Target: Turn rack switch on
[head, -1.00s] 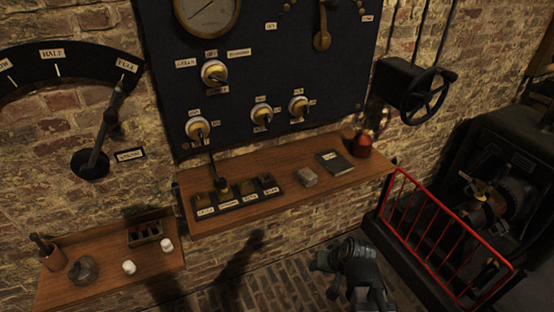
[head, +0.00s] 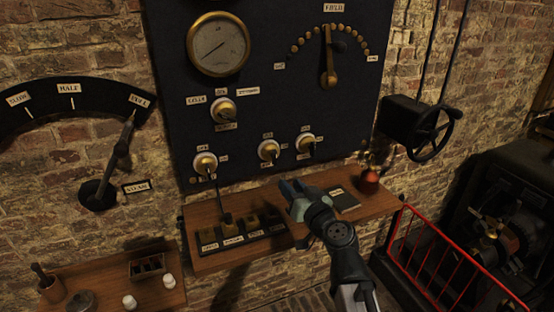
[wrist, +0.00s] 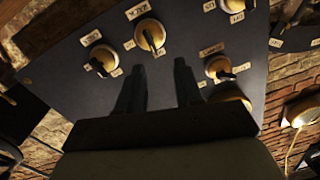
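A dark panel (head: 245,80) on the brick wall carries brass-ringed rotary switches. One switch (head: 222,110) sits higher, and below it are a left switch (head: 205,163), a middle switch (head: 268,151) and a right switch (head: 306,145). My gripper (head: 292,193) is in front of the shelf, below the middle and right switches. In the wrist view my gripper (wrist: 159,75) has its two dark fingers apart with nothing between them. Several switches show beyond the fingertips, one (wrist: 150,35) just above them.
A large lever (head: 118,160) is at left. A handwheel (head: 430,135) and a red railing (head: 440,250) are at right.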

